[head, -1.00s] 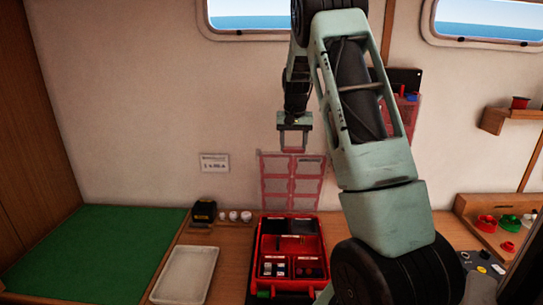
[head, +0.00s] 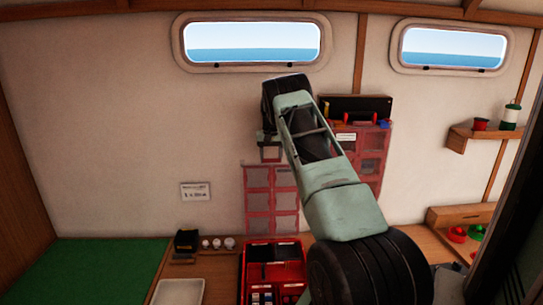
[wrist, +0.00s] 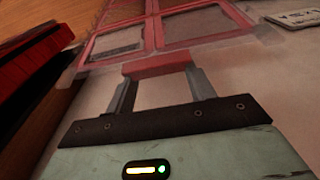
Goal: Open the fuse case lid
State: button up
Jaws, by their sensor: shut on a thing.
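The fuse case (head: 247,262) is a red box on the bench, with dark and white pieces in its compartments. Its lid (head: 272,190), a clear panel with a red grid frame, stands up at the back of the case, close in front of the wall. My gripper (head: 271,150) is at the lid's top edge. In the wrist view my gripper (wrist: 160,80) is shut on the lid's red edge tab (wrist: 158,65), with a finger at each side. The lid's panes (wrist: 190,28) stretch away beyond it. My arm hides part of the case's right side.
A second red-framed panel (head: 372,160) is on the wall behind my arm, under a dark rack (head: 355,103). A white tray (head: 178,292), a dark block (head: 187,241) and small white pieces (head: 217,244) are left of the case. A green mat (head: 90,270) lies far left.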

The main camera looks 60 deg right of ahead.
jog(key=shift+f, duration=0.3)
jog(key=o, duration=1.6)
jog(key=shift+w+d, duration=0.1)
jog(key=shift+o, duration=0.2)
jog(key=shift+r, duration=0.1)
notch_tip(320, 180, up, 17)
jog(key=s+a+b, duration=0.1)
jog(key=b, duration=0.2)
jog(key=shift+s+a+r+b, duration=0.15)
jog(key=shift+s+a+b, duration=0.05)
jog(key=shift+a+b, duration=0.2)
